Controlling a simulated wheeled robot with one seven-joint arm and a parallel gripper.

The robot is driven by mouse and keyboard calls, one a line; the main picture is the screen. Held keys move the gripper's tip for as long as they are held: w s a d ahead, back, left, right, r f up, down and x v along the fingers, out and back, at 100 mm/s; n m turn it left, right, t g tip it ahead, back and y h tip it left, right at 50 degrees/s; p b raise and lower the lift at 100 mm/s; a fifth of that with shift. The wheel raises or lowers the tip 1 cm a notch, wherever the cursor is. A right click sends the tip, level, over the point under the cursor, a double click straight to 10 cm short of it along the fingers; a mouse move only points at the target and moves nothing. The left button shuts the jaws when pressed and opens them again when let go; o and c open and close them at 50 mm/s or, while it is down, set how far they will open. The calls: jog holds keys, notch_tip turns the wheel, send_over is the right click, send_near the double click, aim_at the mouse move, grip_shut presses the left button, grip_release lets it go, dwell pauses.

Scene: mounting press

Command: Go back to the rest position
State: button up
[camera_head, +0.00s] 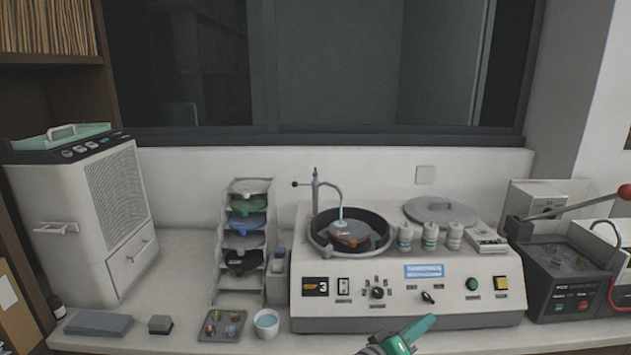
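My gripper (408,335) shows at the bottom edge, a little right of the middle, in front of the white polishing machine (455,303). A teal, elongated piece points up and right from it. I cannot tell whether this is a finger or something held, nor whether the fingers are open or shut. Most of my arm is out of view.
A rack (240,297) of coloured discs stands left of the machine. A small tray (221,326), a white cup (266,322) and a grey pad (98,323) lie in front. A white cabinet (75,225) stands far left. A dark press (562,275) with a red-handled lever stands right.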

jog(key=s+a+f+n+t+y, duration=0.3)
jog(key=s+a+f+y, duration=0.3)
jog(key=s+f, duration=0.45)
jog(key=s+a+f+n+t+y, duration=0.2)
jog(key=s+a+f+n+y, duration=0.15)
jog(key=s+a+f, duration=0.55)
jog(key=s+a+m+y, duration=0.1)
jog(key=s+a+m, duration=0.1)
jog(key=s, duration=0.7)
jog(key=s+a+r+m+y, duration=0.1)
jog(key=s+a+m+y, duration=0.1)
jog(key=s, duration=0.7)
jog(key=s+a+r+m+y, duration=0.1)
jog(key=s+a+m, duration=0.2)
jog(key=s, duration=0.6)
jog(key=a, duration=0.2)
jog(key=shift+a+r, duration=0.2)
jog(key=shift+a, duration=0.1)
jog(key=shift+m, duration=0.25)
jog(key=shift+c, duration=0.6)
